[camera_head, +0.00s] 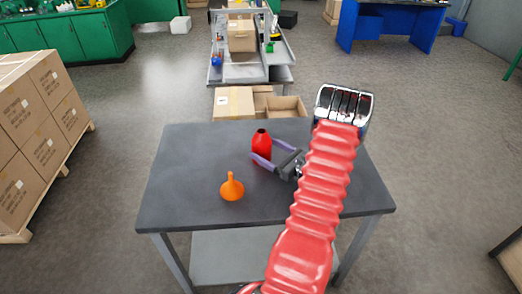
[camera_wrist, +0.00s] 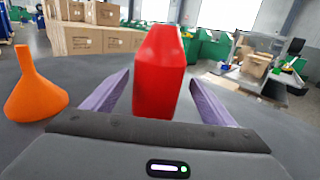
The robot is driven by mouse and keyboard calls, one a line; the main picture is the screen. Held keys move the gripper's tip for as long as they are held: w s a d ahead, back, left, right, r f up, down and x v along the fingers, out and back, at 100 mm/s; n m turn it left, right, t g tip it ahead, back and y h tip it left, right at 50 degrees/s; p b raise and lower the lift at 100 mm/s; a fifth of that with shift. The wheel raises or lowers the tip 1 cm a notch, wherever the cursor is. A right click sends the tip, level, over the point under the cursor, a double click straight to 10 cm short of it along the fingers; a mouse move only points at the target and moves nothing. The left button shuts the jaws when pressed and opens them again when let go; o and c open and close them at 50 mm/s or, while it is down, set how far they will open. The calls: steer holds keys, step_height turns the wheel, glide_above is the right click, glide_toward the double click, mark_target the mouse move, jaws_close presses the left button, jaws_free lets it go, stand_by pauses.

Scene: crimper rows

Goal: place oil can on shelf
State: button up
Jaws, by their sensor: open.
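The oil can is a red, bottle-like can (camera_head: 262,144) with a narrowed top, standing upright on the dark grey table (camera_head: 190,160). In the wrist view the red can (camera_wrist: 160,75) stands in the middle, between the two purple fingers. My gripper (camera_head: 262,155) is open, with one finger on each side of the can. In the wrist view my gripper (camera_wrist: 155,100) shows gaps between both fingers and the can. I cannot tell which structure is the task's shelf.
An orange funnel (camera_head: 232,187) stands on the table, left of the can and near my gripper; it also shows in the wrist view (camera_wrist: 35,95). Cardboard boxes (camera_head: 235,102) stand behind the table. A grey workstation (camera_head: 250,72) is farther back. Stacked cartons (camera_head: 40,130) are at left.

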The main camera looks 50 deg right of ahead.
mark_target(254, 142)
steer(key=shift+w, duration=0.45)
steer(key=shift+w, duration=2.6)
steer(key=shift+c, duration=0.7)
steer(key=c, duration=1.2)
steer(key=shift+c, duration=0.2)
steer(key=shift+r, duration=0.25)
step_height(254, 142, up, 10)
steer(key=shift+f, duration=0.2)
